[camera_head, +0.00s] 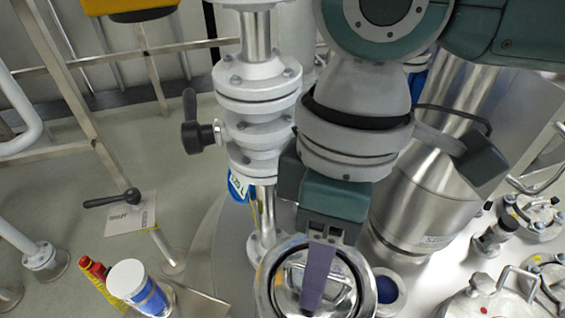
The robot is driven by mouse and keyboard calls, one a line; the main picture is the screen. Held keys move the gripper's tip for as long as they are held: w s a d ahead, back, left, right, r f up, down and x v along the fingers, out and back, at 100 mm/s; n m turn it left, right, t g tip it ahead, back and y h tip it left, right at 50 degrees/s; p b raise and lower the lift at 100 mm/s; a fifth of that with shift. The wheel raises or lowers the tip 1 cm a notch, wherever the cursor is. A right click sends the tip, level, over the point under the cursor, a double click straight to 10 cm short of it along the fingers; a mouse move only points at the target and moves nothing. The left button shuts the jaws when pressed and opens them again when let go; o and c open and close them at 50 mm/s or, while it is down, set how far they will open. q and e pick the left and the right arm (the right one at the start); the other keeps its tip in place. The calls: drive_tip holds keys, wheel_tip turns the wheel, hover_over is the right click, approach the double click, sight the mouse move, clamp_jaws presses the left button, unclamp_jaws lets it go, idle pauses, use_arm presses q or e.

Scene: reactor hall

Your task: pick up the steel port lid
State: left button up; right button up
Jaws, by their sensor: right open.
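The steel port lid (284,296) is a round, shiny disc with a bar handle, at the bottom centre of the head view. It sits in a bright steel ring, and its lower edge is cut off by the frame. My right gripper (313,303) points down over the lid, its jaws open. One long purple-grey finger shows, covering part of the lid and handle; the other finger is hidden. I cannot tell whether the finger touches the handle. My left gripper is not in view.
A white flanged pipe (258,95) with a black handle stands left of my arm. A steel cylinder (420,205) stands close on the right. Several clamped ports (536,214) lie further right. A white-and-blue container (138,287) and a red-and-yellow bottle (97,275) are at lower left.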

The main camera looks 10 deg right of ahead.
drive_tip(key=shift+s+a+f, duration=0.1)
drive_tip(key=shift+f, duration=0.45)
clamp_jaws()
idle(1.0)
